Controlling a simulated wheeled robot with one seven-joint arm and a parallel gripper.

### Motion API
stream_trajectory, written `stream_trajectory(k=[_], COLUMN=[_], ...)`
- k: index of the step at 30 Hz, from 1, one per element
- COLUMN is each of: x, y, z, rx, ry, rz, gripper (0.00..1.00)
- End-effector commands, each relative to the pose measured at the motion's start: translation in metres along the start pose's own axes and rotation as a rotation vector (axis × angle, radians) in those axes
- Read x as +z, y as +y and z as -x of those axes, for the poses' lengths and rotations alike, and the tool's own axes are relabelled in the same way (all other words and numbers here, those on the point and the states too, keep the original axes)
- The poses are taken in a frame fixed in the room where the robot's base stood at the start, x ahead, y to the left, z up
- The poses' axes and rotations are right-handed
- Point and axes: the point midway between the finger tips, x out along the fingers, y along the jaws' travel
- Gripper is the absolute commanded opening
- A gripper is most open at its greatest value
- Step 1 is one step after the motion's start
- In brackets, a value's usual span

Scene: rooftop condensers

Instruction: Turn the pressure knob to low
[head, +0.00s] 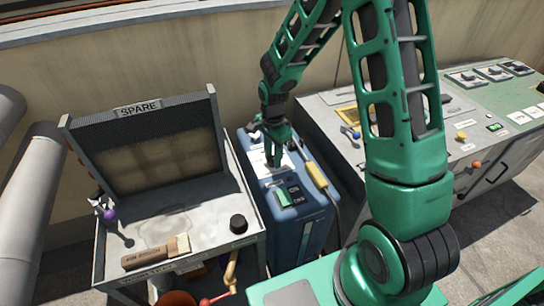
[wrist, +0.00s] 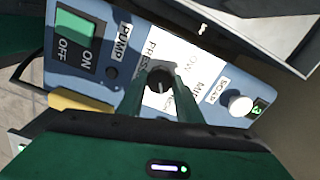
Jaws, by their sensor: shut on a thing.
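The black pressure knob (wrist: 159,78) sits on a white label plate (wrist: 181,47) on top of a blue washer unit (head: 305,240). My gripper (wrist: 160,88) is shut on the knob, one green finger on each side, in the wrist view. In the head view my gripper (head: 274,158) points down at the white plate and the knob is hidden. Parts of the words PRESSURE, LOW and MID show around the knob; the fingers cover other lettering. A small pale mark shows on the knob, but I cannot tell which setting it points to.
A green pump switch (wrist: 76,28) and a white SOAP knob (wrist: 240,104) flank the plate. A yellow spray handle (head: 316,175) lies along the unit's right edge. A SPARE bench (head: 205,255) with a brush stands left, a control console (head: 325,118) right.

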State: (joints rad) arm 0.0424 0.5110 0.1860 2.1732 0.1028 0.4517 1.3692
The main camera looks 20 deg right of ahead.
Motion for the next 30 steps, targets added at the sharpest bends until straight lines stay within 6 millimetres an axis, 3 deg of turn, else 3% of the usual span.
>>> stream_trajectory(k=[11, 30], x=[0.0002, 0.0003], y=[-0.0021, -0.0028], z=[0.0009, 0.0013], rx=[-0.005, -0.006], ry=[0.001, 0.003], rz=[0.195, 0.798], gripper=[0.09, 0.09])
